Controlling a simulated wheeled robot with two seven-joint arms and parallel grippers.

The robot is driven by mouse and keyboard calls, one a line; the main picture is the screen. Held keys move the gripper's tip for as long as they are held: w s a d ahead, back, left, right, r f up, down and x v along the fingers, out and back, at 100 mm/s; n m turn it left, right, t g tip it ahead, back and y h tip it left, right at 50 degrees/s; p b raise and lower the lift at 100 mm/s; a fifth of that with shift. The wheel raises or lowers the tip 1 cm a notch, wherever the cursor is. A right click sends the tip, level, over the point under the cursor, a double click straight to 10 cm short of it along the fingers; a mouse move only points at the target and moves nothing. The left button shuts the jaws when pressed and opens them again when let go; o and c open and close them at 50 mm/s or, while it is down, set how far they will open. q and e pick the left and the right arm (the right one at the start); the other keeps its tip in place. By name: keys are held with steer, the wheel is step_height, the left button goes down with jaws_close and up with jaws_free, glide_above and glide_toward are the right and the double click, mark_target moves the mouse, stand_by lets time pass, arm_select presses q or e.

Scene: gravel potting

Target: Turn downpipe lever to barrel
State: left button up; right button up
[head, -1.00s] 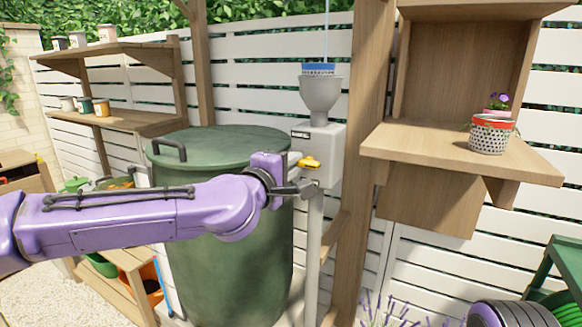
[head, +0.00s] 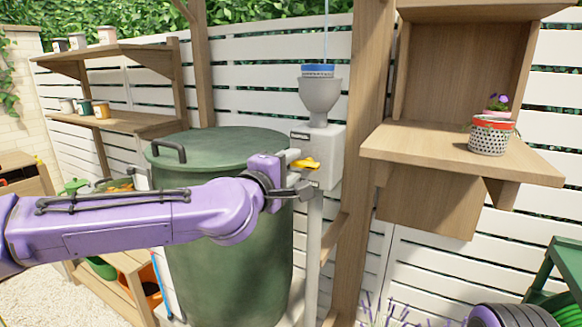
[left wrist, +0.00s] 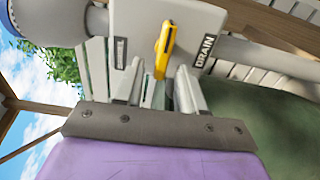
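The yellow downpipe lever (head: 306,163) sits on the front of a grey diverter box (head: 328,150) on the downpipe, right of the green barrel (head: 222,235). In the left wrist view the lever (left wrist: 165,45) stands slightly tilted between a "DRAIN" label (left wrist: 205,50) and another label (left wrist: 120,52) too small to read. My left gripper (head: 304,187) is at the box, just below the lever in the head view. In the left wrist view its fingers (left wrist: 161,85) are apart, with the lever's lower end in the gap between them; contact is not clear.
A grey funnel (head: 320,98) with a blue-rimmed top is above the box. A wooden post (head: 362,120) and a shelf (head: 440,150) with a flower pot (head: 490,135) stand to the right. Wooden shelves (head: 115,120) with pots are on the left.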

arm_select(q)
steer(key=b+v, duration=0.1)
steer(key=v, duration=0.9)
steer(key=shift+b, duration=0.4)
